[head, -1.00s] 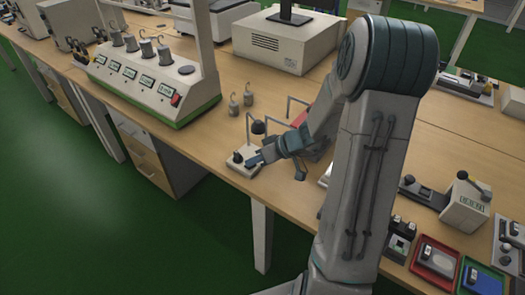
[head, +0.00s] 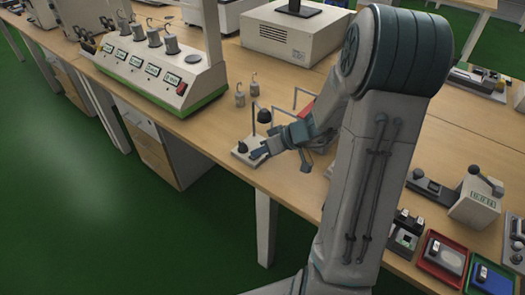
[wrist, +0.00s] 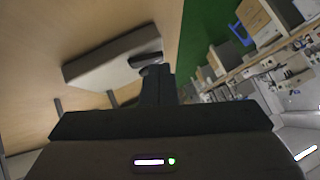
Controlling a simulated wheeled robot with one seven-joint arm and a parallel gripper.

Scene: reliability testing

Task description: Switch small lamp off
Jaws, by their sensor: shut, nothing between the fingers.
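The small lamp has a black shade (head: 264,116) on a thin bent stem and a pale flat base (head: 239,157) near the table's front edge. A dark round knob (head: 242,147) sits on the base. My gripper (head: 259,153) is low over the right side of the base, just right of the knob. Its fingers (wrist: 154,78) are shut and empty. In the wrist view a pale slab (wrist: 105,55), which looks like the lamp base, lies beyond the fingers, with a dark part (wrist: 146,60) at their tips. Whether they touch is unclear, and I cannot tell whether the lamp is lit.
A long instrument with several displays (head: 150,70) is to the left, and a beige box (head: 290,40) is at the back. Red (head: 430,262) and blue trays lie at the right. Bare tabletop lies left of the lamp.

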